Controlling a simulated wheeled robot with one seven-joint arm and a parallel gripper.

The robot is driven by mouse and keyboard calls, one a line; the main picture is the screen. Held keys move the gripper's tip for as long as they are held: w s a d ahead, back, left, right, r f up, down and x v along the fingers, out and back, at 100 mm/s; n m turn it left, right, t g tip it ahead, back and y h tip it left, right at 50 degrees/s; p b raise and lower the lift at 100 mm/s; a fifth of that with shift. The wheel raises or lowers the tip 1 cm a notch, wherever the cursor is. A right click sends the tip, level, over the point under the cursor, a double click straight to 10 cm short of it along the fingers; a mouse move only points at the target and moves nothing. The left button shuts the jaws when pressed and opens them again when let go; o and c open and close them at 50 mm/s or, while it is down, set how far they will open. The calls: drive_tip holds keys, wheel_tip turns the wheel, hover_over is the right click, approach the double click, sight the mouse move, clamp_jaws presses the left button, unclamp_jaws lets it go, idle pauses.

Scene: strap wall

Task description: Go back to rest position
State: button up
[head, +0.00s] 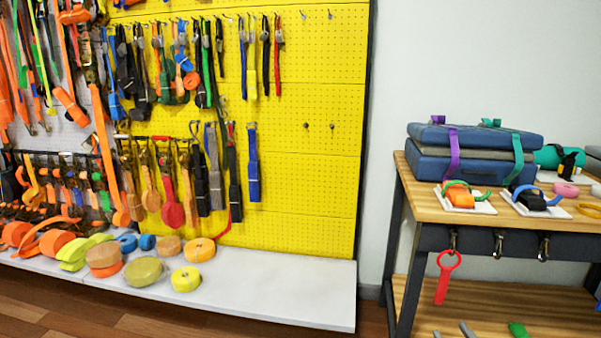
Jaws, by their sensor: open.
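My gripper and arm are not in the head view. A yellow pegboard wall (305,120) fills the left and middle, hung with several straps in orange, black, green, red and blue. A blue strap (253,163) hangs by itself near the right of the lower row. A wooden workbench (425,198) stands at the right. Two stacked blue cases (470,172) lie on it, with purple and green straps around them. A red strap loop (445,278) hangs from a hook on the bench's front.
A white shelf ledge (290,290) below the pegboard holds several rolled straps, including a yellow roll (186,280). White pads with an orange strap bundle (460,195) and a black one lie on the bench. Wooden floor (130,322) shows at the lower left. The ledge's right part is bare.

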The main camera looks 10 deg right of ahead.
drive_tip(key=w+a+r+n+g+y+p, duration=0.2)
drive_tip(key=a+r+n+g+y+p, duration=0.4)
drive_tip(key=a+r+n+p, duration=0.95)
drive_tip(key=s+a+r+n+g+h+p, duration=0.2)
drive_tip(key=s+a+r+n+g+p, duration=0.1)
drive_tip(key=s+a+r+n+p, duration=0.2)
drive_tip(key=s+a+r+n+g+h+p, duration=0.2)
drive_tip(key=s+a+r+n+g+p, duration=0.2)
drive_tip(key=s+r+n+p, duration=0.3)
wheel_tip(320, 180, up, 6)
drive_tip(key=a+n+p, duration=0.1)
drive_tip(key=n+p, duration=0.2)
drive_tip(key=n, duration=0.3)
drive_tip(key=shift+s+f, duration=0.25)
drive_tip(key=shift+s, duration=0.1)
